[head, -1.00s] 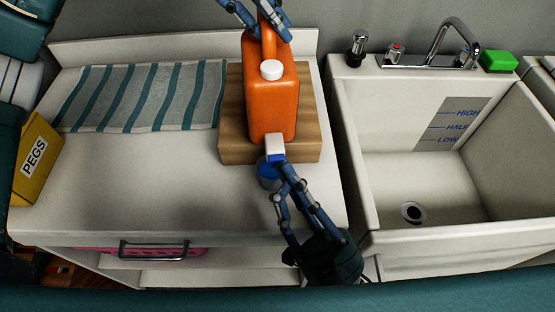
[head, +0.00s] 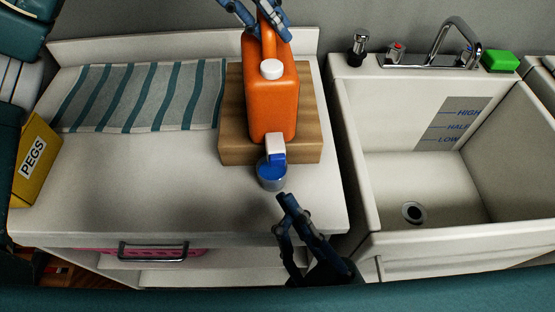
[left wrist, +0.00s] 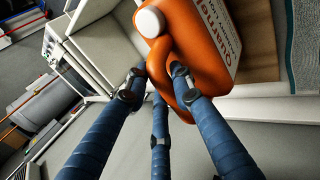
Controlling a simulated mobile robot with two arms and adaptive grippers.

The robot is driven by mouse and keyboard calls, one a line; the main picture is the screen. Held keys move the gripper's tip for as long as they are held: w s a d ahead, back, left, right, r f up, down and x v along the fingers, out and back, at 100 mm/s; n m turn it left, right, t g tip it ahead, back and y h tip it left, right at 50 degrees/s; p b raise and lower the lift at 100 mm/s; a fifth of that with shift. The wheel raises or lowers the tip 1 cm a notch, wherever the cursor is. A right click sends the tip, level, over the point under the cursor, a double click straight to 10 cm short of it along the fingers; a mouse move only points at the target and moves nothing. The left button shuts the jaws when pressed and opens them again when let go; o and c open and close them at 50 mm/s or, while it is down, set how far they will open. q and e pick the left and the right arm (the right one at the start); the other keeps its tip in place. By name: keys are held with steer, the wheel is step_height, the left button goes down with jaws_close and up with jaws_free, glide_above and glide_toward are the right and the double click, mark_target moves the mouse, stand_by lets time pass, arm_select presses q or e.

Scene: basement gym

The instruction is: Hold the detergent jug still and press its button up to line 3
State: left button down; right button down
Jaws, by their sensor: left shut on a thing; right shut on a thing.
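The orange detergent jug (head: 270,98) lies on its side on a wooden block (head: 235,150), its white cap (head: 271,69) upward. Its white and blue button spout (head: 275,148) points toward me over a small clear cup (head: 271,176). The cup has blue liquid in it; its lines are too small to read. My left gripper (head: 262,18) is shut on the jug's handle, which the left wrist view (left wrist: 160,62) also shows. My right gripper (head: 286,199) has its fingertips together in front of the cup, apart from the button, with nothing visible between them.
A striped towel (head: 140,97) lies left of the block, with a yellow pegs box (head: 38,160) further left. A white sink (head: 370,205) with a tap (head: 440,50) and a green sponge (head: 500,61) is at right. The counter left of the cup is clear.

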arm_select(q)
steer(key=c, duration=1.4)
jaws_free()
steer(key=shift+r+p, duration=2.9)
steer(key=shift+r, duration=0.6)
